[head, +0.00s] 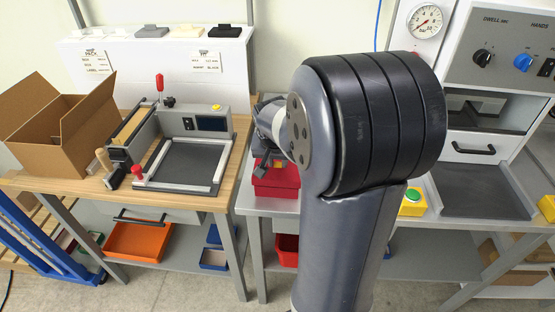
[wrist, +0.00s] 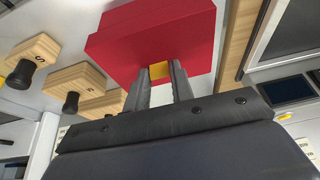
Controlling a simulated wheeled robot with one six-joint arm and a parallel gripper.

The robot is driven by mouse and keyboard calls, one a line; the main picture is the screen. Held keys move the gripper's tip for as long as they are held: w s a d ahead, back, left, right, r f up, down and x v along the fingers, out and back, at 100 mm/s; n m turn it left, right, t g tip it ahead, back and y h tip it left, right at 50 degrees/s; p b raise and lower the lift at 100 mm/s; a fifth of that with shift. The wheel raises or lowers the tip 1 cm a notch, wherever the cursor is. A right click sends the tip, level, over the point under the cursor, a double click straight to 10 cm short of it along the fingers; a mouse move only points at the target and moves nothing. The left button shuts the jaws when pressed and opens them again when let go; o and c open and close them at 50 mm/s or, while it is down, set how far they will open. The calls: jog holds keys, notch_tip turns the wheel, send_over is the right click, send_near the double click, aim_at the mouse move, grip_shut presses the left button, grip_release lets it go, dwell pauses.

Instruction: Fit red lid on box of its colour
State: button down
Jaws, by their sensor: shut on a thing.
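My gripper (wrist: 160,85) is shut on a small yellow piece (wrist: 159,70) at the near edge of a red block-like part, which I take for the red lid (wrist: 150,35). In the head view red surfaces (head: 277,187) show on the metal table just below my gripper (head: 264,163). My arm hides much of that spot. I cannot tell there where the lid ends and a red box begins, or whether they touch.
Wooden blocks with dark knobs (wrist: 72,102) lie left in the wrist view. The wooden bench left holds a fixture with a grey plate (head: 185,163) and an open cardboard box (head: 62,130). A press with a grey bed (head: 485,190) stands right.

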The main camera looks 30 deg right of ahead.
aim_at(278, 169)
jog(key=shift+f+b, duration=1.4)
jog(key=shift+f, duration=0.2)
dwell(1.2)
jog(key=c, duration=1.1)
grip_release()
jog(key=shift+c, duration=0.2)
jog(key=v, duration=1)
jog(key=shift+r, duration=0.4)
jog(key=shift+s, duration=0.1)
jog(key=x, duration=1)
jog(key=shift+f, duration=0.35)
jog(key=shift+r, duration=0.15)
